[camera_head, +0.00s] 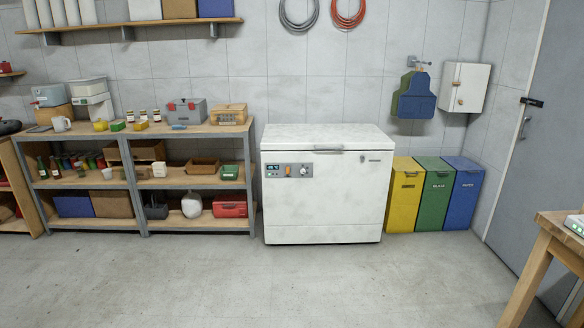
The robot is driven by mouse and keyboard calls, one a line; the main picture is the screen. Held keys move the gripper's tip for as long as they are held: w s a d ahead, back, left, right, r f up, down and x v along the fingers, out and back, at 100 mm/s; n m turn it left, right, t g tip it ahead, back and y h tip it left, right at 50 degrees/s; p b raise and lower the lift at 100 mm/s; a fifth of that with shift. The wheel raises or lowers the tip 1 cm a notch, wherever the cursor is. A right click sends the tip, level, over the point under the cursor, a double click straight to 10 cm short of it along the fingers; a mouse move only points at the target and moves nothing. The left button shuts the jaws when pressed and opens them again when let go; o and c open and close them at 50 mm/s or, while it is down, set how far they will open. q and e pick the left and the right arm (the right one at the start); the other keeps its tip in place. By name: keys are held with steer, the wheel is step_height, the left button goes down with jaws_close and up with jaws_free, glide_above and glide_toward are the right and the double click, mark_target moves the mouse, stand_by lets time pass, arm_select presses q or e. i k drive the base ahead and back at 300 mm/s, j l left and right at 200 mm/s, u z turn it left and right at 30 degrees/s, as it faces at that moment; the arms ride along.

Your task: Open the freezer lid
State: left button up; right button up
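A white chest freezer (324,200) stands on the floor against the back wall, near the middle of the head view. Its lid (325,136) lies flat and closed on top. A grey handle (328,151) sits at the middle of the lid's front edge. A control panel with a small display and a knob (303,171) is on the upper left of the front face. Neither of my grippers shows in the view, so their state cannot be seen.
A loaded shelf unit (188,184) stands close to the freezer's left side. Yellow (404,194), green and blue bins stand to its right. A wooden table (553,226) is at the right edge. Bare floor (300,285) lies in front of the freezer.

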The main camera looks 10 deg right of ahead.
mark_target(341, 137)
steer(key=i+l+z, duration=0.3)
steer(key=i, duration=0.65)
steer(key=i+z, duration=0.3)
steer(key=i, duration=0.65)
